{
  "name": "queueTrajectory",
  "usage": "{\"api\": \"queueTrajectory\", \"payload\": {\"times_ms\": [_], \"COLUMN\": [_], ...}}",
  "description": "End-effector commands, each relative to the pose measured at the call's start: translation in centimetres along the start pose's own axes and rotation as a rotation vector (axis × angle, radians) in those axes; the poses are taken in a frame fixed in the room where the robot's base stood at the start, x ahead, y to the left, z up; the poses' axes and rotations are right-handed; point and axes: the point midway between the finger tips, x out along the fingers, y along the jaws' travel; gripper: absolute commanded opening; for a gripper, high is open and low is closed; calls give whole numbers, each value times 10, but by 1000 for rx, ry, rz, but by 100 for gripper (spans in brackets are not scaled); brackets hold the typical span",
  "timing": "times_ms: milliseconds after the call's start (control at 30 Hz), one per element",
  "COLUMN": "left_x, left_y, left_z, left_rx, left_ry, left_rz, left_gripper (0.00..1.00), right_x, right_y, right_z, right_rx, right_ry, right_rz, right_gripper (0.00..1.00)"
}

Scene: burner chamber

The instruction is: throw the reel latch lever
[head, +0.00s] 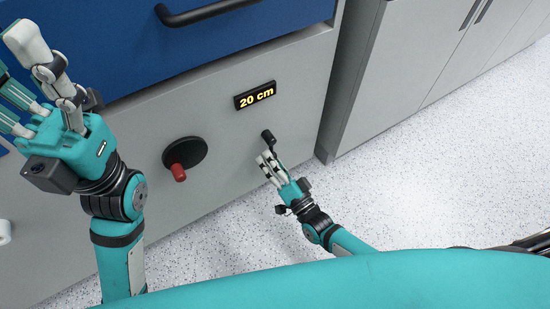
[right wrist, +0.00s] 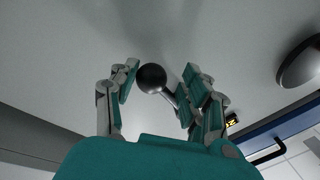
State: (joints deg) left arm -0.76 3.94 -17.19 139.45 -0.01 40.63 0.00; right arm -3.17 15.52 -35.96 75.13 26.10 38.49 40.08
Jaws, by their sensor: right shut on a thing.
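The reel latch lever (head: 267,136) has a dark ball knob and stands out from the grey panel, below the display. My right gripper (head: 267,160) is at the lever, its fingers closed around it. In the right wrist view the black ball (right wrist: 152,78) and its metal shaft (right wrist: 171,97) sit between the fingers; the exact contact is hard to see. My left gripper (head: 38,85) is raised in front of the panel at the left, its fingers spread and empty, apart from the lever.
A black round hub with a red handle (head: 179,172) sticks out of the panel left of the lever. A blue drawer (head: 210,45) with a black handle is above. Grey cabinets (head: 400,60) stand right. Speckled floor (head: 440,170) is clear.

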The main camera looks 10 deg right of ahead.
Motion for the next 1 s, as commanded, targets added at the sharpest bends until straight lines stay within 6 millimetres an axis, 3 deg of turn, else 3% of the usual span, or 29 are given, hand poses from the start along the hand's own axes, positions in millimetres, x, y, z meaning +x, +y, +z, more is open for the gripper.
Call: {"api": "queueTrajectory", "payload": {"times_ms": [33,667,700,900,1000], "left_x": [1,0,0,0,0], "left_y": [0,0,0,0,0], "left_z": [0,1,1,2,2], "left_rx": [0,0,0,0,0], "left_ry": [0,-3,-3,-4,-4], "left_rz": [0,-1,-1,-1,-1], "left_gripper": [57,57,57,57,57], "right_x": [6,6,5,4,3], "right_y": [-3,-6,-5,-5,-4], "right_z": [-11,-9,-9,-6,-5], "right_rx": [27,77,77,74,72], "right_ry": [33,42,42,37,33], "right_rz": [-10,-6,-6,-3,-1], "right_gripper": [0,0,50,76,76]}}
